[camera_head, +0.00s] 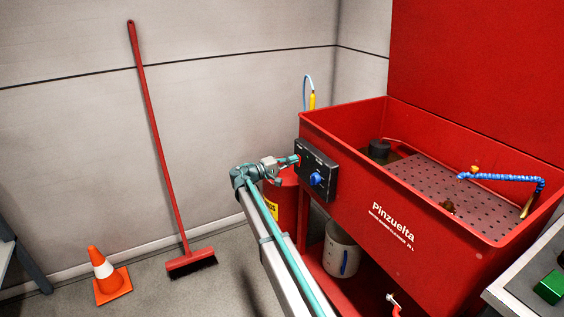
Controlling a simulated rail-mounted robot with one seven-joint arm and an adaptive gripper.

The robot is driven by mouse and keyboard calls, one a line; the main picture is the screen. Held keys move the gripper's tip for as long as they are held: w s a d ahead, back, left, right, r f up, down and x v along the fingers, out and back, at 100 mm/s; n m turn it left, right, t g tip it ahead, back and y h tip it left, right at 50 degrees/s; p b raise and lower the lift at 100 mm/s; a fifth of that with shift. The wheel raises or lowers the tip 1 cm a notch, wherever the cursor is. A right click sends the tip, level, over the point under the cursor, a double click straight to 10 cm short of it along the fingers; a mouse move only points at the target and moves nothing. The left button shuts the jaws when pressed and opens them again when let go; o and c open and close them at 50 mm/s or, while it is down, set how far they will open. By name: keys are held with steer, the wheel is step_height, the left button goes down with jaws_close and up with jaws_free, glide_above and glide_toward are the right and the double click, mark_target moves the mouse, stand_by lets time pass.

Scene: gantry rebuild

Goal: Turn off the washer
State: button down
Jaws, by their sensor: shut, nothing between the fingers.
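The washer (345,197) is a red open tub labelled "Pinzuelta", standing against the wall on the right. A black control panel (329,172) sits on the left end of its front face. A blue knob (317,179) is on the panel. My gripper (296,160) is shut and empty, its tips at the panel's upper left edge, left of and above the blue knob. Whether the tips touch the panel I cannot tell. The gripper partly covers that corner of the panel, so any control behind it is hidden.
A red drum (284,203) stands behind my arm, and a white bucket (341,250) sits under the tub. A broom (160,140) leans on the wall near an orange cone (109,276). A bench with a green block (550,287) is at lower right.

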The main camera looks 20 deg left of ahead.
steer(key=r+v, duration=0.2)
steer(key=v, duration=1.1)
steer(key=shift+s+a+r, duration=0.25)
steer(key=shift+a, duration=0.15)
